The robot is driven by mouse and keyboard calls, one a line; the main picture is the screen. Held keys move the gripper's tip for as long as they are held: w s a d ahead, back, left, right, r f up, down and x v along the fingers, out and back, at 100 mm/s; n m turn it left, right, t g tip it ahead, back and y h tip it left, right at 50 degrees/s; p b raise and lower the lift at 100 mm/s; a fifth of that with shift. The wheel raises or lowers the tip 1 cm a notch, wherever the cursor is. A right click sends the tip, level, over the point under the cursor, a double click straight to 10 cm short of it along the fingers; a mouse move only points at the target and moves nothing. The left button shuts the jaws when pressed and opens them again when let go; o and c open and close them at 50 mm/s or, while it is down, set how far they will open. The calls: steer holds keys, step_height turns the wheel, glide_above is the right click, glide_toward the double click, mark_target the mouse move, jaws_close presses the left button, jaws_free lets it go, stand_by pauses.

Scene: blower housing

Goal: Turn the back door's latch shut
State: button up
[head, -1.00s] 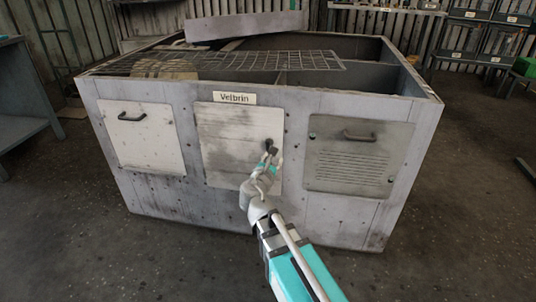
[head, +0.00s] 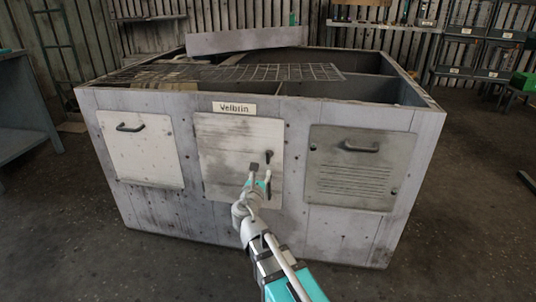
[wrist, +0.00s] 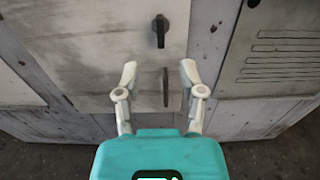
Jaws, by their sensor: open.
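The middle door (head: 225,160) of the grey housing is a pale panel under a "Velbrin" plate. It looks flush with the front. A dark latch (head: 268,158) sits near its right edge. In the wrist view the latch (wrist: 160,28) stands upright, its lever pointing down from a rounder top. My gripper (head: 261,175) is in front of the door, just below the latch. In the wrist view its fingers (wrist: 159,72) are apart and empty, clear of the latch. A thin dark upright bar (wrist: 165,87) shows between them; I cannot tell what it is.
A left panel (head: 143,150) and a louvred right panel (head: 350,168) with dark handles flank the door. Wire mesh (head: 290,72) and a loose board (head: 243,40) lie on the open top. A bench (head: 25,120) stands at left. Floor in front is clear.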

mark_target(268, 154)
steer(key=w, duration=0.4)
steer(key=w+d, duration=0.1)
steer(key=w, duration=0.3)
steer(key=w+d, duration=0.1)
steer(key=w, duration=0.3)
steer(key=shift+w, duration=0.4)
jaws_close()
